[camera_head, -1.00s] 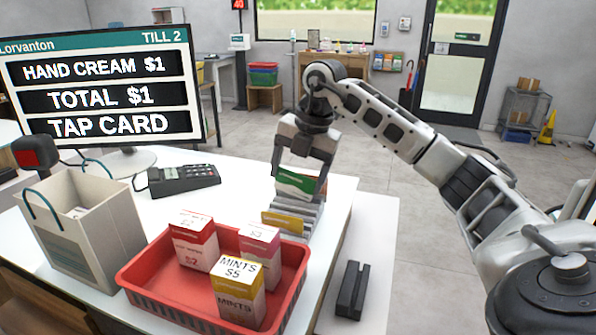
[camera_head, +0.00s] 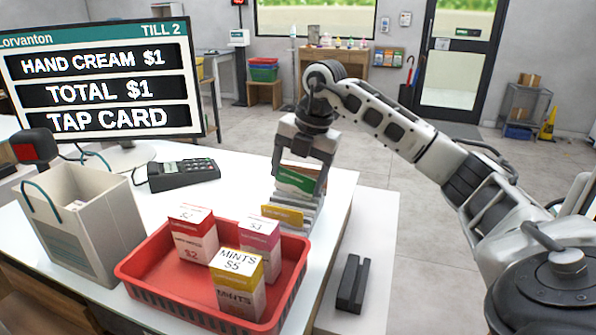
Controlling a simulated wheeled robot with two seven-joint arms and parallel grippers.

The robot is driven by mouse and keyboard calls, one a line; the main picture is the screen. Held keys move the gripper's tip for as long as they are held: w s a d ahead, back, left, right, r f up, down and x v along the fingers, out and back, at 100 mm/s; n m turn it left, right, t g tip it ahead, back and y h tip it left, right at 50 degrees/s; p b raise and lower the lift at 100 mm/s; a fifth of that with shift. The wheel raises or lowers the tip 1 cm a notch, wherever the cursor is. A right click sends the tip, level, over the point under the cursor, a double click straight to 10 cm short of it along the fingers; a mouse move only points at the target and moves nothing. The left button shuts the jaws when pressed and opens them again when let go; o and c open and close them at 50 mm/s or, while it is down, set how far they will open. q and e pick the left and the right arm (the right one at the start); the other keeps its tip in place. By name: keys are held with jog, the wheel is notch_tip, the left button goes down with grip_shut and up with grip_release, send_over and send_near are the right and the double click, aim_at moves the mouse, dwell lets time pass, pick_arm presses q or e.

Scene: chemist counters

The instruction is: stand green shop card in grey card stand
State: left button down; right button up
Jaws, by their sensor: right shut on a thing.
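The green shop card (camera_head: 296,180), with a white band, is upright between the fingers of my right gripper (camera_head: 299,172), which is shut on it. The card is at the back of a light grey stepped rack (camera_head: 298,214); its lower edge is close to the rack, and I cannot tell whether it is still in a slot. A dark grey slotted block (camera_head: 352,285), which looks like the card stand, sits empty on the lower ledge at the right. My left gripper is not in view.
A yellow card (camera_head: 283,215) stands at the rack's front. A red tray (camera_head: 150,278) with several small boxes is in front of the rack. A paper bag (camera_head: 85,222), card terminal (camera_head: 183,174) and till screen (camera_head: 105,85) are at the left. The ledge around the block is clear.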

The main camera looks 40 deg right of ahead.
jog(key=shift+f+b, duration=0.3)
jog(key=shift+f, duration=0.35)
jog(key=o, duration=1)
jog(key=w+a+p+v, duration=0.1)
jog(key=p+v, duration=0.4)
jog(key=v, duration=1.8)
jog(key=shift+w+r+p, duration=0.25)
jog(key=shift+r+p, duration=0.05)
jog(key=shift+r, duration=0.3)
